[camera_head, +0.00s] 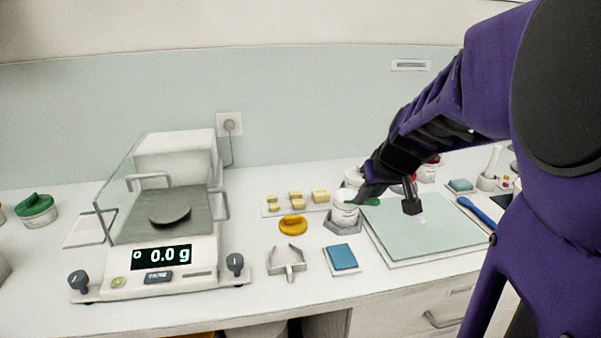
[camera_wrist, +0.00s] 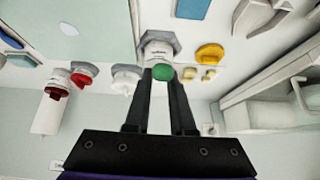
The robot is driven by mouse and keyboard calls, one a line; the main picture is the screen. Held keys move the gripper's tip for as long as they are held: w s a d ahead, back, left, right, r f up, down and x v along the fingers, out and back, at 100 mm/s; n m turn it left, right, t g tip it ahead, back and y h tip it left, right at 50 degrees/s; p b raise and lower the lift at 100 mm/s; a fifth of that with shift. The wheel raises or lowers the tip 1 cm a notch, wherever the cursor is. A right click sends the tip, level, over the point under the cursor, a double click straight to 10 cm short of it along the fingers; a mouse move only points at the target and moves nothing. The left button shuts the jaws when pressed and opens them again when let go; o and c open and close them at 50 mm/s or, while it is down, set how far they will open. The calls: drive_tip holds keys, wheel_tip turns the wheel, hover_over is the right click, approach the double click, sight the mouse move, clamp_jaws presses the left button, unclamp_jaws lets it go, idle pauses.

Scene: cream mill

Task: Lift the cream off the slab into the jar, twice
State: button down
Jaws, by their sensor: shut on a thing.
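The slab (camera_head: 440,236) is a pale green plate on the counter, with a small whitish patch of cream (camera_head: 421,220) on it. A white open-looking jar (camera_head: 344,217) stands in a grey hexagonal holder left of the slab; it also shows beyond my fingertips in the wrist view (camera_wrist: 156,49). My gripper (camera_head: 366,197) is shut on a green thing (camera_wrist: 162,73), seen between the fingertips close to the jar. Its green part (camera_head: 373,202) shows beside the fingers in the head view. The rest of it is hidden, and I cannot tell whether it touches the jar.
A scale (camera_head: 160,255) reading 0.0 g stands at left. A blue-handled tool (camera_head: 477,212) lies along the slab's right edge. Small yellow blocks (camera_head: 295,197) sit behind.

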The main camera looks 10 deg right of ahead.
idle(0.3)
drive_tip(key=shift+r+p, duration=1.9)
drive_tip(key=shift+r, duration=1.15)
